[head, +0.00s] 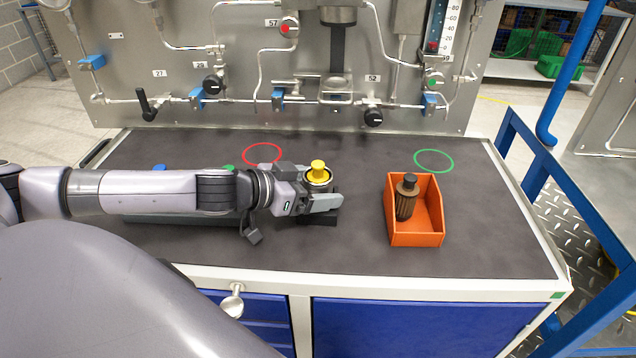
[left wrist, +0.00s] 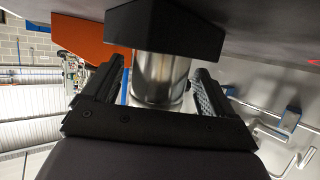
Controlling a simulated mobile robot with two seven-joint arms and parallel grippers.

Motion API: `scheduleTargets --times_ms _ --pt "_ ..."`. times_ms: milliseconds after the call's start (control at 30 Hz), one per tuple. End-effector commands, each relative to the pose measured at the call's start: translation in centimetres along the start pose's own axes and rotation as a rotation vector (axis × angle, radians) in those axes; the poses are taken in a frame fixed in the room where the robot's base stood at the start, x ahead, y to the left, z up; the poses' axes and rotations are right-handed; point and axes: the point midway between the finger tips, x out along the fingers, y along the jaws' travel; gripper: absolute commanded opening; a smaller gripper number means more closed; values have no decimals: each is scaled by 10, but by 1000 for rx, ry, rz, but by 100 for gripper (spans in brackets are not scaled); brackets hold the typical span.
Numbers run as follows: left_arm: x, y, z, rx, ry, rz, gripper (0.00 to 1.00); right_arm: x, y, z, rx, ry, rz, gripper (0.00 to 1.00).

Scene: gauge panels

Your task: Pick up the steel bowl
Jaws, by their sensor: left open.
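I see no clear steel bowl in either view; my left arm hides part of the bench. My left gripper (head: 322,188) is open, with its fingers on either side of a steel cylinder (left wrist: 160,80) standing on a black block (left wrist: 165,32). In the head view a yellow knob (head: 318,169) tops this cylinder, and the black block (head: 318,219) rests on the bench. The left wrist view is upside down. I cannot tell whether the fingers touch the cylinder. My right gripper is in neither view.
An orange bin (head: 428,240) holding a dark ribbed cylinder (head: 406,200) stands right of the gripper. A red ring (head: 263,146) and green ring (head: 434,151) mark the bench (head: 360,256). A gauge panel (head: 190,60) stands behind. A dark tray (head: 180,218) lies partly under my arm.

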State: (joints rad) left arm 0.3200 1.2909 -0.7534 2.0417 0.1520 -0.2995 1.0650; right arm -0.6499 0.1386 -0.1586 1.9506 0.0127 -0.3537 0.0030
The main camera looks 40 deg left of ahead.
Motion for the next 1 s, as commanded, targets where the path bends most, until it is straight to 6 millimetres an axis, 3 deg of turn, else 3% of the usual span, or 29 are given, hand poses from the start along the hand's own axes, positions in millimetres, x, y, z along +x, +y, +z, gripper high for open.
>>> scheduleTargets --times_ms 400,600,1000 --pt "9 1 0 2 -1 2 86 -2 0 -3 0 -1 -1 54" --pt "8 1 0 2 -1 1 22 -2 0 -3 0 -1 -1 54" --pt "7 0 -6 3 3 1 22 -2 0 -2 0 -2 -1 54"
